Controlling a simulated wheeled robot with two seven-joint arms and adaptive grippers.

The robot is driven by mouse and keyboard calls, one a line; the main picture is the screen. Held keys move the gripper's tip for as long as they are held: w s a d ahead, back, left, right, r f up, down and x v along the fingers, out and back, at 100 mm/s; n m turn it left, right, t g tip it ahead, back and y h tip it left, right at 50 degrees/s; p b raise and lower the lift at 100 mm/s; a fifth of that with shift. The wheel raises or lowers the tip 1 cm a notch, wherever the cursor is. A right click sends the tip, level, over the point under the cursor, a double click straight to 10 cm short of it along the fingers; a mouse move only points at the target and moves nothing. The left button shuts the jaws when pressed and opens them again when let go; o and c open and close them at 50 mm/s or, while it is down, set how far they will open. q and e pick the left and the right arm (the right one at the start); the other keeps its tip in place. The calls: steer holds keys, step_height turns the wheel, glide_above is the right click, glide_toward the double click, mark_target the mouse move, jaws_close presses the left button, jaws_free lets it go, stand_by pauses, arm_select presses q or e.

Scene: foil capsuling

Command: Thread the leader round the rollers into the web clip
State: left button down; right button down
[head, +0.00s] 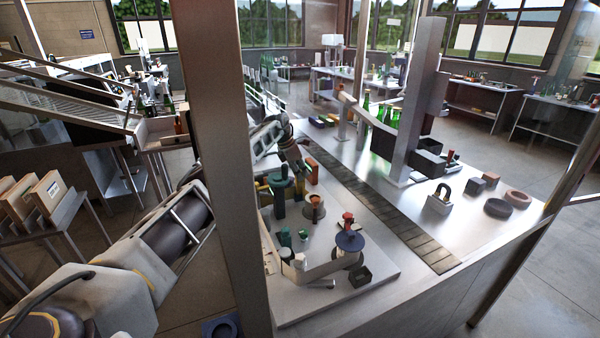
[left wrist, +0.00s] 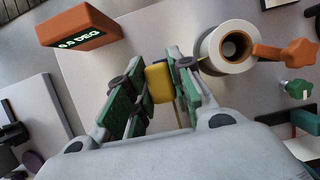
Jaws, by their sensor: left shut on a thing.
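My left gripper (head: 297,168) reaches past the post to the back of the small fixture board on the bench. In the left wrist view, its green-padded fingers (left wrist: 157,88) are shut on a yellow block (left wrist: 159,83), probably the leader's tab. A pale strip seems to run down from the block between the fingers. A white roll (left wrist: 212,50) with a dark core stands just right of the fingers, apart from them. An orange knob (left wrist: 297,52) sits beside it. I cannot clearly make out the rollers' path or the web clip. My right gripper is out of view.
An orange block with lettering (left wrist: 80,27) lies left of the fingers. A tall post (head: 212,150) hides part of my left arm. A dark conveyor (head: 375,200) runs along the bench. A blue-topped spool (head: 349,241) and dark box (head: 360,276) stand toward the board's front.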

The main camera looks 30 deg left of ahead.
arm_select(q)
steer(key=c, duration=1.2)
jaws_free()
steer(key=shift+o, duration=0.2)
steer(key=shift+r, duration=0.1)
steer(key=v, duration=1.2)
steer(key=shift+s, duration=0.15)
